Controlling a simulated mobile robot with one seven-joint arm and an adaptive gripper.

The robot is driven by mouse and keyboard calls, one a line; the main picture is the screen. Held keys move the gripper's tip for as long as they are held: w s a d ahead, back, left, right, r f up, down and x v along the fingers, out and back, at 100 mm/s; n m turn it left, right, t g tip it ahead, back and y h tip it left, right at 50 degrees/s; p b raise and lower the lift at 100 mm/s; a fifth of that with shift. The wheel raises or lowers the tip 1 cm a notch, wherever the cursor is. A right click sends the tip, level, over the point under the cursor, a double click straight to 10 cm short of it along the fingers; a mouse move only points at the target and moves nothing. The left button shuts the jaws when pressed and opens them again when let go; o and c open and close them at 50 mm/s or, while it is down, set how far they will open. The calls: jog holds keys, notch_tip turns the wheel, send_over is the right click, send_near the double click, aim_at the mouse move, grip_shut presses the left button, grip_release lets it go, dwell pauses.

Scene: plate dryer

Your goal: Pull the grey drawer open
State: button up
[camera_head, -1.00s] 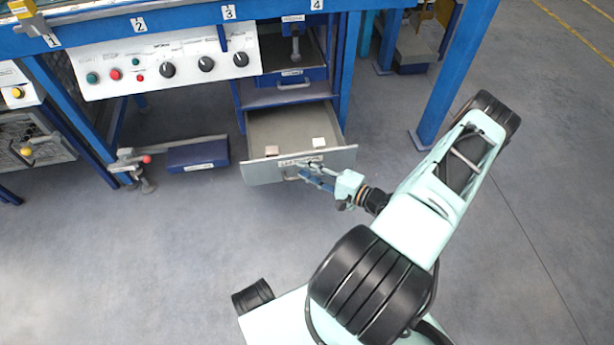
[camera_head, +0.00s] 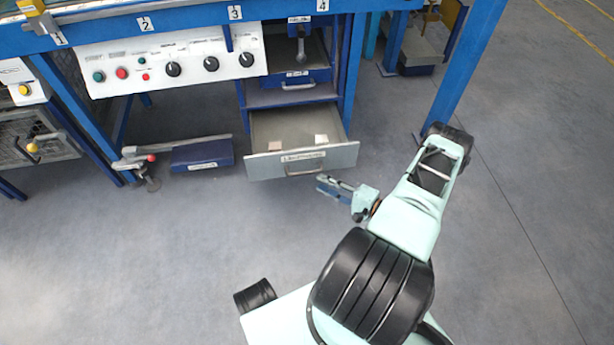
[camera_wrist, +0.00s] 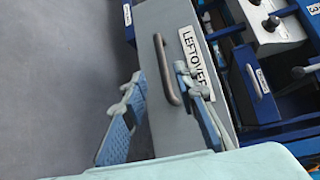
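The grey drawer (camera_head: 333,158) stands pulled out from the blue workbench in the head view, with two small light blocks inside. Its front carries a label, which reads "LEFTOVER" in the wrist view, and a bar handle (camera_head: 305,168). The handle also shows in the wrist view (camera_wrist: 167,70). My gripper (camera_head: 327,185) is in front of the drawer, just below and right of the handle in the head view, and apart from it. In the wrist view the two blue-padded fingers (camera_wrist: 158,110) are spread wide, with nothing held between them.
Above the grey drawer is a blue drawer (camera_head: 298,90) with its own handle. A control panel (camera_head: 175,62) with knobs and buttons is to the left. A blue box (camera_head: 202,155) is low beside the drawer. A blue bench leg (camera_head: 462,75) stands to the right. Floor in front is clear.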

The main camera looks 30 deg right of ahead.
jog(key=b+x, duration=0.1)
jog(key=x, duration=0.6)
jog(key=shift+w, duration=0.35)
jog(key=shift+a, duration=0.1)
jog(key=shift+c, duration=0.4)
grip_shut()
jog(key=shift+s+f, duration=0.1)
